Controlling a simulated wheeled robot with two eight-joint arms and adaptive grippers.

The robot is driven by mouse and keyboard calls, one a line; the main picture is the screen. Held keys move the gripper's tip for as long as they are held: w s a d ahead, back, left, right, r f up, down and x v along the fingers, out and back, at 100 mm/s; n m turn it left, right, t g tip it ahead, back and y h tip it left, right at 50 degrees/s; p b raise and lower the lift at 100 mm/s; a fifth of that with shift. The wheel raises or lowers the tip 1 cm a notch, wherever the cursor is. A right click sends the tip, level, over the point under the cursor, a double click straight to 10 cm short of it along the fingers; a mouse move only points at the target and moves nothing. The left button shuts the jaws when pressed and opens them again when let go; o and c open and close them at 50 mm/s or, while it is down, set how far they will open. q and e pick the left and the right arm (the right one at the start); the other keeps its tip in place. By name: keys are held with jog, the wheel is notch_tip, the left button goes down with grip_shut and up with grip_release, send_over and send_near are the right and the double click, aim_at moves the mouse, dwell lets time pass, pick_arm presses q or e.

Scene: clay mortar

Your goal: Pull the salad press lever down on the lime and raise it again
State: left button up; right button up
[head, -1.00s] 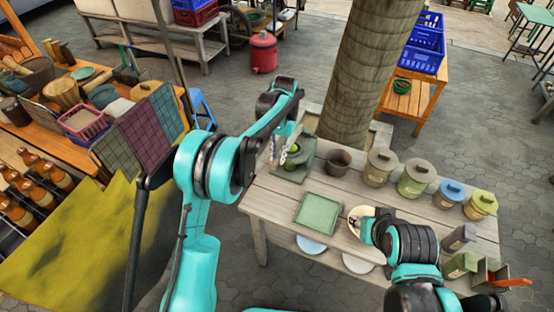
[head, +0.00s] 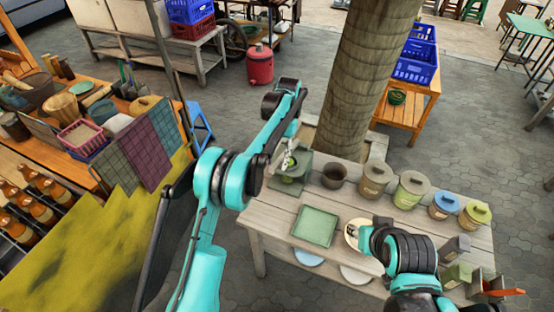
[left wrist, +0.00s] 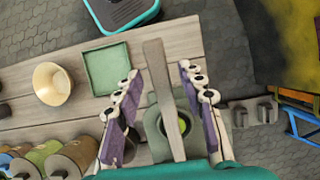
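The green salad press (head: 290,184) stands at the far left corner of the plank table. In the left wrist view its lever (left wrist: 160,90) is a long grey bar, seen from above, running between my left gripper's fingers. My left gripper (left wrist: 159,70) is open, with a visible gap on each side of the lever. It also shows over the press in the head view (head: 289,160). The lime (left wrist: 182,125) is a bright green patch beside and partly behind the lever. My right gripper (head: 355,234) is over a cream bowl (head: 350,241); its fingers are too small to judge.
A green square tray (head: 315,227) lies in front of the press. A dark pot (head: 334,175) stands just right of it. Several lidded canisters (head: 411,190) line the table's back edge. A tree trunk (head: 362,90) rises behind the table.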

pick_arm(q)
jog(key=shift+r, duration=0.1)
jog(key=shift+v, duration=3.65)
jog(key=shift+d, duration=0.1)
